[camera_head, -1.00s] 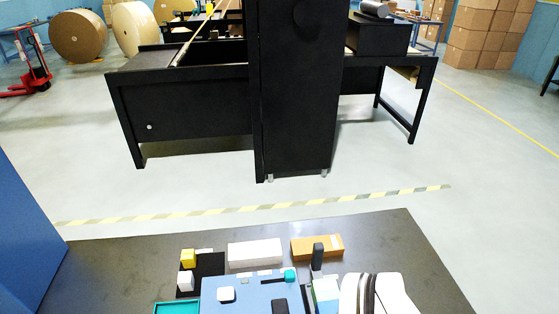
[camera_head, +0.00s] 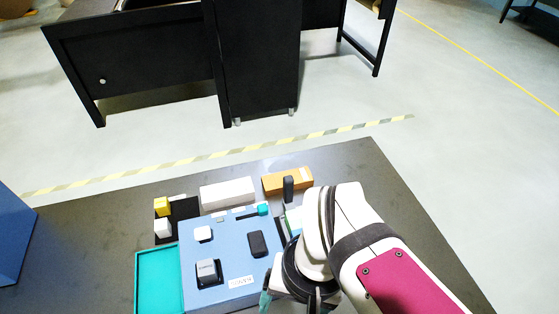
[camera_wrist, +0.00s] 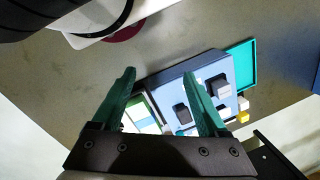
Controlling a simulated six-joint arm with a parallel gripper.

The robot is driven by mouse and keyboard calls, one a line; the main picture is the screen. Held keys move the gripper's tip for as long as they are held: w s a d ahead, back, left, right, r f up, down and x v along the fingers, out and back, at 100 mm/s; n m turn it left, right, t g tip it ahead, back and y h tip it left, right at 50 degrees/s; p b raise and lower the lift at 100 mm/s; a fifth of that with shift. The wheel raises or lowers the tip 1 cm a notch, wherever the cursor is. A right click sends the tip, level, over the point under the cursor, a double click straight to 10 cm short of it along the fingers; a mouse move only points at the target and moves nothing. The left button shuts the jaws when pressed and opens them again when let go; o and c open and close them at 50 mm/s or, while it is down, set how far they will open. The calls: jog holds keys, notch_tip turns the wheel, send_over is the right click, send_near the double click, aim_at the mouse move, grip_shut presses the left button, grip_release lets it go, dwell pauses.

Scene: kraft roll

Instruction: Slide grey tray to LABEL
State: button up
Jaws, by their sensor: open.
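A light blue board (camera_head: 222,250) lies on the dark table, with small pieces on it. A small grey block (camera_head: 207,268) sits on a dark base near its front left; whether this is the grey tray, I cannot tell. A white label (camera_head: 241,281) with unreadable print lies to its right at the board's front edge. A dark rounded block (camera_head: 258,243) lies farther back on the board. My gripper (camera_wrist: 158,78) is open, its green fingers spread beside the board (camera_wrist: 167,80) in the wrist view. In the head view my arm hides most of the gripper.
A teal tray (camera_head: 158,283) stands left of the board. Behind are a white box (camera_head: 227,193), an orange box (camera_head: 287,180), an upright dark block (camera_head: 288,190), and yellow (camera_head: 162,206) and white (camera_head: 163,228) cubes. The table's right part behind my arm is clear.

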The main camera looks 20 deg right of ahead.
dwell(0.3)
jog(key=shift+c, duration=0.4)
jog(key=w+d+r, duration=0.1)
jog(key=w, duration=0.3)
jog(key=w+d+r+n, duration=0.1)
jog(key=w, duration=0.4)
jog(key=w+d+r+n, duration=0.1)
jog(key=w+r, duration=0.1)
jog(key=w, duration=0.3)
jog(key=shift+w+h, duration=0.1)
jog(key=shift+h, duration=0.2)
jog(key=shift+c, duration=0.7)
jog(key=n+h, duration=0.1)
jog(key=n, duration=0.3)
send_over(289, 187)
jog(key=w, duration=0.1)
notch_tip(289, 187, down, 6)
notch_tip(289, 187, down, 15)
jog(key=shift+w+d+r, duration=0.1)
jog(key=shift+w+d, duration=0.05)
grip_shut()
